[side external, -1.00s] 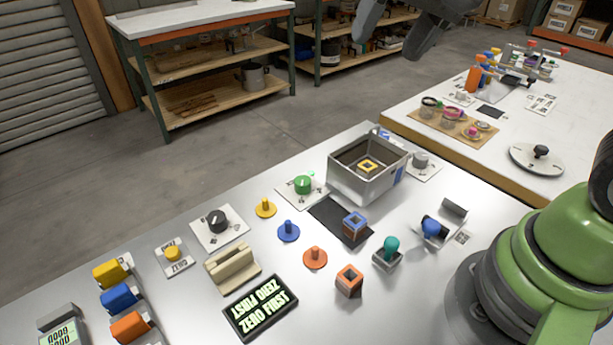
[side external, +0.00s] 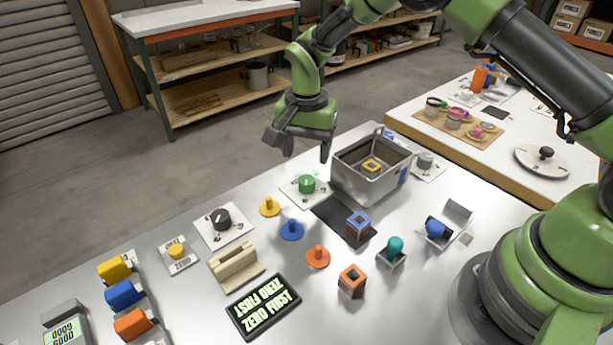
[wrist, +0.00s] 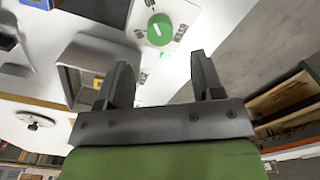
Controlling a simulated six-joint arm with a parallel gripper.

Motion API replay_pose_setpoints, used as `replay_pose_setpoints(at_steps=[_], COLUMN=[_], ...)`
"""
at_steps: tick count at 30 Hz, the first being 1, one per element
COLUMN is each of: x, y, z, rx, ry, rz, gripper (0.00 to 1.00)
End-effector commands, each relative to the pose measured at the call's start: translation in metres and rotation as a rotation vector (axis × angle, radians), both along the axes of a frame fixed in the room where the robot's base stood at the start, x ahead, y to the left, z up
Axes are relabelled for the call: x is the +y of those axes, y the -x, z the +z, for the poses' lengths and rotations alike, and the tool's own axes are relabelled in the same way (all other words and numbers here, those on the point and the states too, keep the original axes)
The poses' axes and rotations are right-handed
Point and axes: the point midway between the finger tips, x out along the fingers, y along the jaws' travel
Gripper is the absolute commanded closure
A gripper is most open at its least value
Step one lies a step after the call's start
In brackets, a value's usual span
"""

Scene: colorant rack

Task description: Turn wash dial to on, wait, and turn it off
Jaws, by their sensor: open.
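Three dials on white plates show in the side view: a green dial (side external: 307,184), a black dial (side external: 220,217) and a grey dial (side external: 425,161). Their labels are too small to read, so I cannot tell which is the wash dial. The green dial has a white pointer mark and also shows in the wrist view (wrist: 160,29), ahead of my fingers. My gripper (side external: 301,150) is open and empty, above and behind the green dial, apart from it. In the wrist view my gripper (wrist: 162,70) has both fingers spread with nothing between them.
A grey open box (side external: 362,186) with a yellow piece inside stands close right of the green dial. Several coloured pegs and blocks, a beige holder (side external: 236,267) and a "ZERO FIRST" display (side external: 264,306) lie in front. A yellow zero button (side external: 176,251) is left.

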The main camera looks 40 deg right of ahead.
Motion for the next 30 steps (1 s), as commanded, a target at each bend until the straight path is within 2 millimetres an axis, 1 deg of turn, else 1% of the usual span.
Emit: replay_pose_setpoints(at_steps=[1,3,9,12,15,23,24,26,27,29,30], x=[0.0,0.0,0.0,0.0,0.0,0.0,0.0,0.0,0.0,0.0,0.0], y=[0.001,0.001,0.001,0.001,0.0,0.0,0.0,0.0,0.0,0.0,0.0], z=[-0.012,-0.025,-0.057,-0.066,-0.07,-0.071,-0.071,-0.071,-0.071,-0.071,-0.07], rx=[0.005,0.005,0.002,0.001,-0.001,-0.001,-0.001,-0.001,-0.001,-0.001,-0.001], ry=[0.001,0.001,0.001,0.001,0.0,0.0,0.0,0.0,0.0,0.0,0.001], rz=[0.001,0.001,0.001,0.001,0.0,0.0,0.001,0.001,0.001,0.001,0.001], gripper=[0.39,0.39,0.39,0.39,0.39,0.39,0.48,0.62,0.71,0.85,0.88])
